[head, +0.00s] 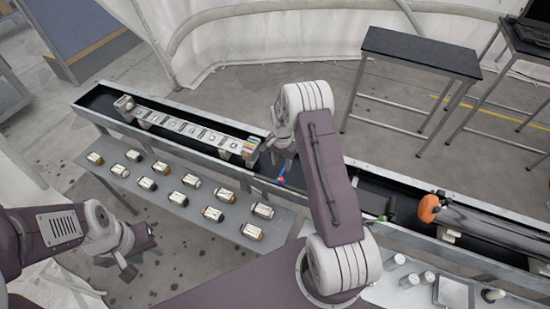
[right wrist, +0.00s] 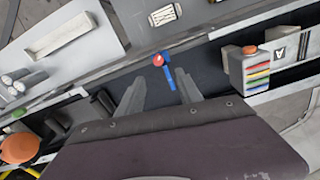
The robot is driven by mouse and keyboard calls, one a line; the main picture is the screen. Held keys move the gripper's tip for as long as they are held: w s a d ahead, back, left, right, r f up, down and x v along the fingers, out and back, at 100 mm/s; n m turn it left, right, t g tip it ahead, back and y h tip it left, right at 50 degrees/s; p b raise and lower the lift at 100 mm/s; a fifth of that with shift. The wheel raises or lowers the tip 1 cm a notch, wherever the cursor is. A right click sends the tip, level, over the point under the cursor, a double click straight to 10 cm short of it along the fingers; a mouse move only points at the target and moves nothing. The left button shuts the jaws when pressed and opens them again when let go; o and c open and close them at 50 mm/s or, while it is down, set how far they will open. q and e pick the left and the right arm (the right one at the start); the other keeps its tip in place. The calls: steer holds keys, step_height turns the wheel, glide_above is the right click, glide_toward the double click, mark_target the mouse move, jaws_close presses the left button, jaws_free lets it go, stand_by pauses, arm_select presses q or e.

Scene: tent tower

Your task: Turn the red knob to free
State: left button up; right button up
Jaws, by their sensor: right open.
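A small red knob (head: 281,181) with a blue lever (head: 283,170) sits at the near edge of the long dark channel in the head view. In the right wrist view the red knob (right wrist: 158,61) is just beyond the fingertips, and its blue lever (right wrist: 169,79) points toward the gap between them. My right gripper (right wrist: 161,77) is open and empty around that line; contact with the lever cannot be told. In the head view my right gripper (head: 281,157) is partly hidden by its arm. My left gripper (head: 136,256) is at the lower left, away from the knob; its jaws are unclear.
A slotted rail unit (head: 190,126) lies in the channel's left part. An orange-capped dark tube (head: 429,208) lies at the right. A grey shelf (head: 205,196) in front holds several small cylinders. Black-topped tables (head: 420,50) stand behind.

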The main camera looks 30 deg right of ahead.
mark_target(281, 179)
steer(key=shift+m, duration=0.3)
steer(key=f+p, duration=0.1)
steer(key=f, duration=0.3)
steer(key=f+p, duration=0.2)
steer(key=f, duration=0.2)
steer(key=shift+s+a+f, duration=0.15)
steer(key=shift+a+f, duration=0.05)
steer(key=shift+f, duration=0.25)
arm_select(q)
step_height(281, 179, up, 4)
steer(key=shift+r, duration=0.2)
arm_select(e)
steer(key=shift+s, duration=0.1)
steer(key=shift+c, duration=0.2)
jaws_close()
